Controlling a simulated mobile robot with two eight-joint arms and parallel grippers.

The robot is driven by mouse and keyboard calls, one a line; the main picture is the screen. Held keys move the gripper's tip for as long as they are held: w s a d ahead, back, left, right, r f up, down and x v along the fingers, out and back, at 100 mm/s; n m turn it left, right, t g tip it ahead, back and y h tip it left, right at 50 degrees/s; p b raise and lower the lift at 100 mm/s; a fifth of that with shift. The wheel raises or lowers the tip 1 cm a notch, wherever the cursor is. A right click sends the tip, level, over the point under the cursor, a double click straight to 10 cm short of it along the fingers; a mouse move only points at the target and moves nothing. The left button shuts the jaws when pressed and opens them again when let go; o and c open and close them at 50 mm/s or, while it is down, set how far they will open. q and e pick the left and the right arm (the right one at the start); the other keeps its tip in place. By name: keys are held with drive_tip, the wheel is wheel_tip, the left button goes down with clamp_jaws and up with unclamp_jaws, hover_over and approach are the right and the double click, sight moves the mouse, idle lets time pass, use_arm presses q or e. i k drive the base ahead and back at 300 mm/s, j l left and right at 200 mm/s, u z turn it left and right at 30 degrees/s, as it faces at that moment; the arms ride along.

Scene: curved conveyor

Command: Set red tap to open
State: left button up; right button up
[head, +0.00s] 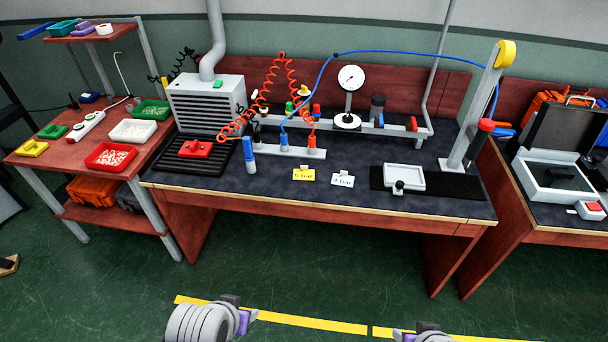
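A small red tap handle (316,109) stands on the grey pipe rail at the back of the middle workbench, near small green (289,107) and yellow (304,91) handles. Another red piece (413,123) sits at the rail's right end. I cannot tell how either red piece is turned. My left gripper (243,320) shows at the bottom edge, low in front of the bench and far from the taps. My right gripper (425,334) is mostly cut off at the bottom edge. The fingers of both are too unclear to read.
The middle bench (350,197) carries a gauge (350,78), coiled red hoses (291,74), a blue hose (400,54), a blue bottle (249,160) and two small signs. A grey stand (477,105) rises at its right. Green floor (330,262) before it is clear.

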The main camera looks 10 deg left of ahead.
sight(412, 123)
drive_tip(key=i+l, duration=1.5)
drive_tip(key=z, duration=1.05)
drive_tip(key=i+j, duration=0.05)
